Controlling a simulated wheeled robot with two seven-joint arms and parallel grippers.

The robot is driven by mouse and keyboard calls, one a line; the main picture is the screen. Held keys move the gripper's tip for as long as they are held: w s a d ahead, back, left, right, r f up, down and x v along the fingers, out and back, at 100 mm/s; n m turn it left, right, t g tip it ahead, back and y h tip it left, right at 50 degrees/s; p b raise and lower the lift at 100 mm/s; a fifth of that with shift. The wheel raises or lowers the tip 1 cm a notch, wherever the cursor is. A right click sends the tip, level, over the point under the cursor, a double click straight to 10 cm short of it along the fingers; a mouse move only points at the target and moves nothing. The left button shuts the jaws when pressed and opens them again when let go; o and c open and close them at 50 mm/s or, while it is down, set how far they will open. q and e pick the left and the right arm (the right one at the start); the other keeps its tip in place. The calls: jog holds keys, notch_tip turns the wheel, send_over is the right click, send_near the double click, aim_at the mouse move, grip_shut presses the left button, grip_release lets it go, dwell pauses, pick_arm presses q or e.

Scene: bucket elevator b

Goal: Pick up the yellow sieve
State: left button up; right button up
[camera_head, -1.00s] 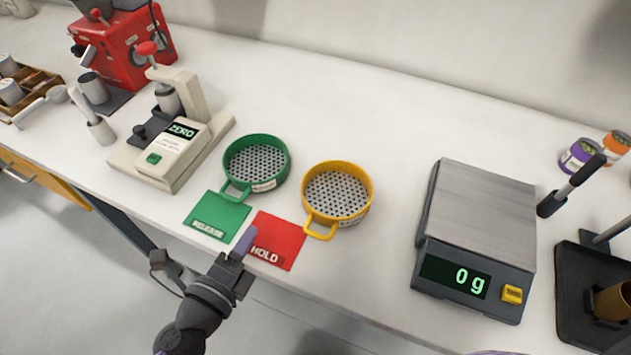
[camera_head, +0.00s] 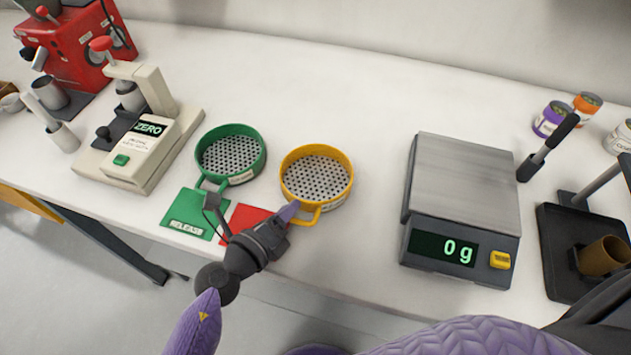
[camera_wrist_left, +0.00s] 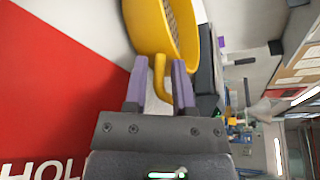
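The yellow sieve (camera_head: 317,176) is a round pan with a perforated base and a loop handle pointing toward the table's front edge. It stands on the white table, beside the green sieve (camera_head: 230,155). My left gripper (camera_head: 289,212) is at its handle. In the left wrist view the left gripper (camera_wrist_left: 160,85) is open, with its purple fingers apart on either side of the yellow handle (camera_wrist_left: 159,78). The sieve's yellow wall (camera_wrist_left: 150,28) is just beyond the fingertips. My right gripper does not show.
A green RELEASE card (camera_head: 188,213) and a red HOLD card (camera_head: 240,220) lie in front of the sieves. A scale (camera_head: 462,190) reading 0 g stands to the right. A white ZERO device (camera_head: 150,150) is at left.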

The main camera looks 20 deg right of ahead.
pick_arm(q)
grip_shut()
